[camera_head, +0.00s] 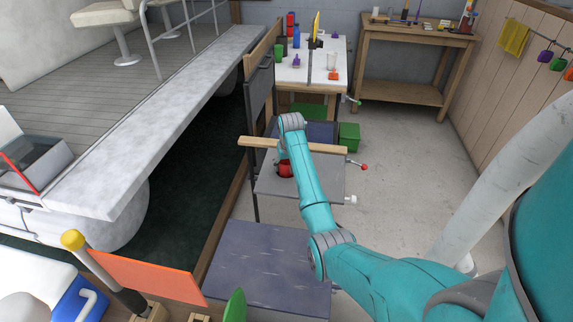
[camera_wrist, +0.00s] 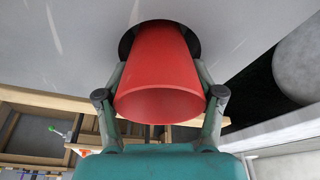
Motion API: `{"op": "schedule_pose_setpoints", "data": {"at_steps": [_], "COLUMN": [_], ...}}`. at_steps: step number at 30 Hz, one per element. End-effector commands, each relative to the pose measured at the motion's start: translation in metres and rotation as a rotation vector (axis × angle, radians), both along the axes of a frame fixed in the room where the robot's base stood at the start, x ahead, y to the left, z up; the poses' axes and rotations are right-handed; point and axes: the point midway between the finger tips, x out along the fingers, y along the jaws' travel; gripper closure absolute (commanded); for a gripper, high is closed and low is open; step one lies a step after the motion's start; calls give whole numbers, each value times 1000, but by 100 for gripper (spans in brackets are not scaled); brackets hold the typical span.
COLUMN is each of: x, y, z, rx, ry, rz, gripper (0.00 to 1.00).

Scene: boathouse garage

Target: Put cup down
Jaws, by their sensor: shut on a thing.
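The red cup (camera_wrist: 158,72) is between the two fingers of my gripper (camera_wrist: 160,88) in the wrist view, one finger on each side of it. Its open rim faces the camera, and its far end meets a dark round patch (camera_wrist: 126,42) on the grey tabletop (camera_wrist: 60,40). I cannot tell whether the patch is a coaster, a recess or shadow, nor whether the cup touches it. In the head view the cup (camera_head: 285,170) shows low over the grey table (camera_head: 325,178), partly hidden by my arm, which also hides most of my gripper.
A wooden bar (camera_head: 318,146) crosses the grey table's far side. Beyond stands a white table (camera_head: 297,73) with bottles and small items. A green bin (camera_head: 349,137) is on the floor to the right. A dark blue-grey surface (camera_head: 265,270) lies nearer, and looks clear.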

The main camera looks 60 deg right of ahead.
Motion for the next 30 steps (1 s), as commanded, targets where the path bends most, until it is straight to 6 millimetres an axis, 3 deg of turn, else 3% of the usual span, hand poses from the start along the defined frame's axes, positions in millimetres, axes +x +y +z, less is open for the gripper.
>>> {"op": "schedule_pose_setpoints", "data": {"at_steps": [2,3,6,20,30], "x": [0,0,0,-1,-12], "y": [0,0,0,1,12], "z": [-1,-1,-1,6,65], "rx": [0,0,0,-1,-2], "ry": [0,0,0,-1,-2], "rz": [0,0,0,0,0], "gripper": [69,26,3,3,3]}}
